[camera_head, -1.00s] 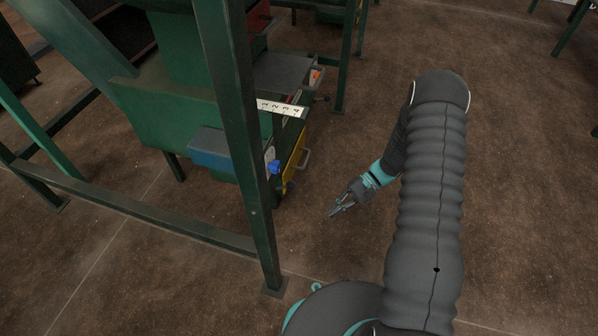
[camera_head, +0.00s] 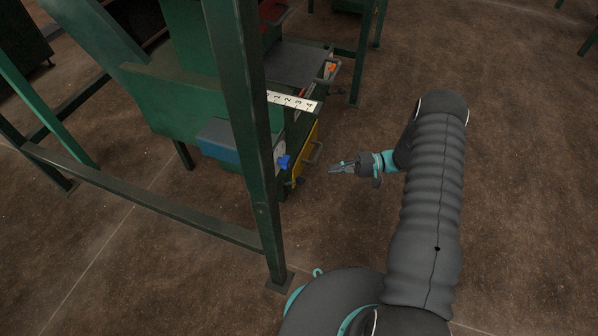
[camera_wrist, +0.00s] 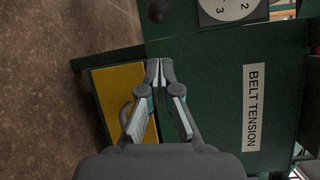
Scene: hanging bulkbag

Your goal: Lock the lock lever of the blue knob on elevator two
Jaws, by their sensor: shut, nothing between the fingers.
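The blue knob (camera_head: 284,161) sits low on the side of the green machine, just right of a dark green post in the head view. Its lock lever is too small to make out there. The knob does not show in the wrist view. My gripper (camera_head: 335,169) is shut and empty, to the right of the knob and apart from it, pointing left. In the wrist view my gripper (camera_wrist: 160,66) has its fingertips together in front of a green panel (camera_wrist: 205,75) and a yellow panel (camera_wrist: 118,90).
The dark green post (camera_head: 245,130) stands close left of the knob. A handle (camera_head: 315,152) juts from the yellow panel. The wrist view shows a "BELT TENSION" label (camera_wrist: 253,108), a round dial (camera_wrist: 228,8) and a black ball (camera_wrist: 158,11). Open floor (camera_head: 510,170) lies right.

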